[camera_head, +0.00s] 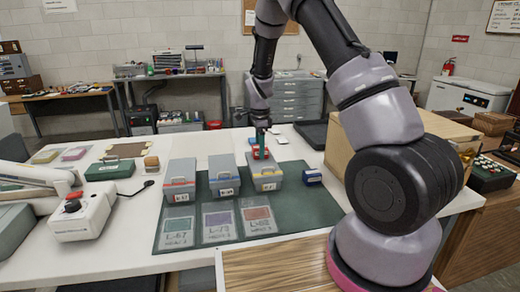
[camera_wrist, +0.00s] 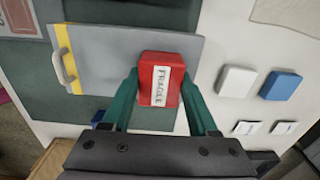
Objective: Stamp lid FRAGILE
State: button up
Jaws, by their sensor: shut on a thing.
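My gripper (camera_head: 261,139) is shut on a red stamp block (camera_head: 260,153), over the rightmost of three grey lidded boxes (camera_head: 265,181). In the wrist view the green fingers grip the stamp (camera_wrist: 160,72) on both sides, and its white label reads FRAGILE. Below it is the box's grey lid (camera_wrist: 110,55), with a yellow stripe and a handle at its left end. The stamp is over the lid's right part; whether it touches the lid I cannot tell. No mark shows on the visible part of the lid.
The other grey boxes (camera_head: 223,178) stand to the left on the green mat (camera_head: 300,212), with colored cards in front. A blue block (camera_head: 312,177) sits right of the box. A white pad (camera_wrist: 237,80) and a blue pad (camera_wrist: 281,86) lie beyond the mat.

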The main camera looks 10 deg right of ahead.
jog(key=shift+r, duration=3.5)
jog(key=shift+s, duration=0.1)
